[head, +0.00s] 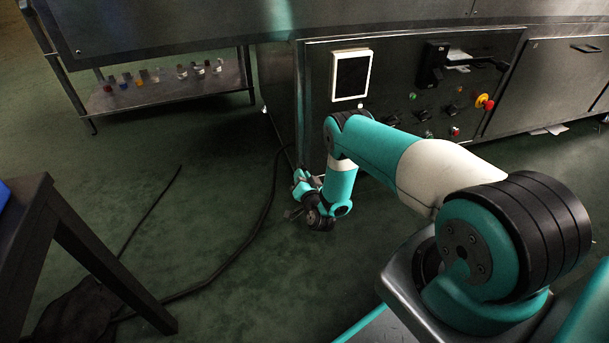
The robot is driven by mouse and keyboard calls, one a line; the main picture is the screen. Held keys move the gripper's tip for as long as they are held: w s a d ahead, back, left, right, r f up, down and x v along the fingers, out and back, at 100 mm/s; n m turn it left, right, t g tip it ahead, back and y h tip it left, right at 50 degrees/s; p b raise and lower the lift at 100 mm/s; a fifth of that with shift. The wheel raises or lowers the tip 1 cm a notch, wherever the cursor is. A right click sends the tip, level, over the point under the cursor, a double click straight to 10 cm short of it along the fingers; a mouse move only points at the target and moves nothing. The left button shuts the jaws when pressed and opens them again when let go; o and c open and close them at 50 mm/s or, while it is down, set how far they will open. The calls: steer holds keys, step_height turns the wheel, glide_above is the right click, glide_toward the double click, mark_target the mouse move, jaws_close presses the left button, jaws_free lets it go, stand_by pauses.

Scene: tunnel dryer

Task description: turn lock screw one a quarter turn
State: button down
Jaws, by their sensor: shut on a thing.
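My gripper (296,213) is low in front of the left corner of the steel dryer cabinet, at the end of my bent arm. It is small and dark in the head view. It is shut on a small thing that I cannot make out. Lock screw one cannot be picked out in this view. The dryer's front panel (394,84) carries a white-framed screen (351,75), dark knobs, a black handle-like unit (432,64) and a red emergency button on yellow (485,101). My arm hides part of the panel's lower edge.
A low steel shelf (165,92) with several small bottles stands at the back left. A dark cable (240,247) runs across the green floor. A dark table (70,230) stands at the left, with a dark heap (78,308) below it. Floor between table and cabinet is mostly open.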

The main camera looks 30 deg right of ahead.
steer(key=m+p, duration=0.1)
steer(key=m, duration=0.2)
steer(key=r+m+p, duration=0.1)
steer(key=m, duration=0.3)
steer(key=m+p, duration=0.1)
steer(key=m, duration=0.3)
steer(key=shift+a+r, duration=0.35)
stand_by(0.3)
steer(key=c, duration=1.2)
jaws_free()
steer(key=shift+o, duration=0.2)
steer(key=shift+a, duration=0.1)
steer(key=shift+r+p, duration=0.1)
steer(key=shift+p, duration=0.25)
